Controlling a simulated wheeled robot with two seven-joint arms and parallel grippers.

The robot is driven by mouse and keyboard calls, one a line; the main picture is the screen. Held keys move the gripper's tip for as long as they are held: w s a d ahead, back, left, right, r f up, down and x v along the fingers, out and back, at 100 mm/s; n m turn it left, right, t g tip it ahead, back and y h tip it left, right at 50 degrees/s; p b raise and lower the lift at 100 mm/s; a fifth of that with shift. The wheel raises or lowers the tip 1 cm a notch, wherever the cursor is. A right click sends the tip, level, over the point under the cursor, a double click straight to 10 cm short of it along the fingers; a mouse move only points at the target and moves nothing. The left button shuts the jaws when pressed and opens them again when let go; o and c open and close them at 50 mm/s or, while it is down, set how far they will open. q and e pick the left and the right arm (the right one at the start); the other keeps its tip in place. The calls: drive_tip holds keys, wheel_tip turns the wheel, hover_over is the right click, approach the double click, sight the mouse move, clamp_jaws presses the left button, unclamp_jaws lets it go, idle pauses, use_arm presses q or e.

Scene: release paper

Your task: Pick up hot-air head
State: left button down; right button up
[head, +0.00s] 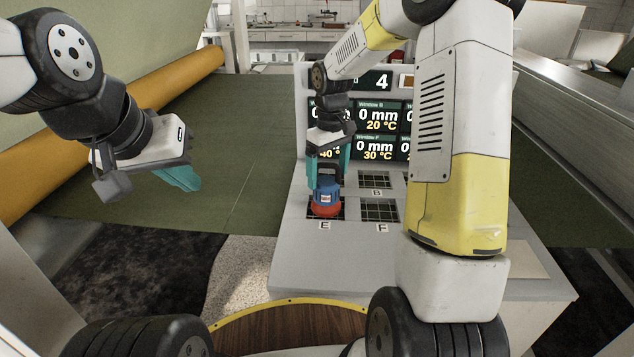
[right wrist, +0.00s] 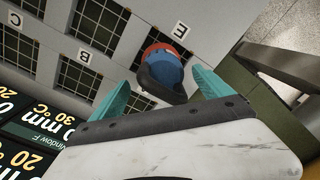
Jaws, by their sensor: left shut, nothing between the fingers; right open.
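The hot-air head (head: 326,196) has a blue body and a red base. It stands upright on the dark grid marked E on the grey console (head: 290,262). My right gripper (head: 326,188) is open, pointing down, with its teal fingers on either side of the head's upper part. In the right wrist view the hot-air head (right wrist: 161,73) shows between and beyond the two open fingertips (right wrist: 165,85); I cannot tell whether they touch it. My left gripper (head: 180,178) is shut and empty, far to the left over the green floor.
Other grids, marked B (head: 376,180) and F (head: 380,210), lie beside and behind the head and look empty. A display panel (head: 376,118) with window readings rises behind them. A round wooden top (head: 285,326) with a yellow rim is in front. An orange roll (head: 165,85) lies at the left.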

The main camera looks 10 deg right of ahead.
sight(327, 180)
wheel_tip(327, 180, down, 5)
drive_tip(key=shift+s+a+r, duration=0.1)
drive_tip(key=shift+a+r, duration=0.05)
drive_tip(key=shift+r, duration=0.05)
clamp_jaws()
idle(0.4)
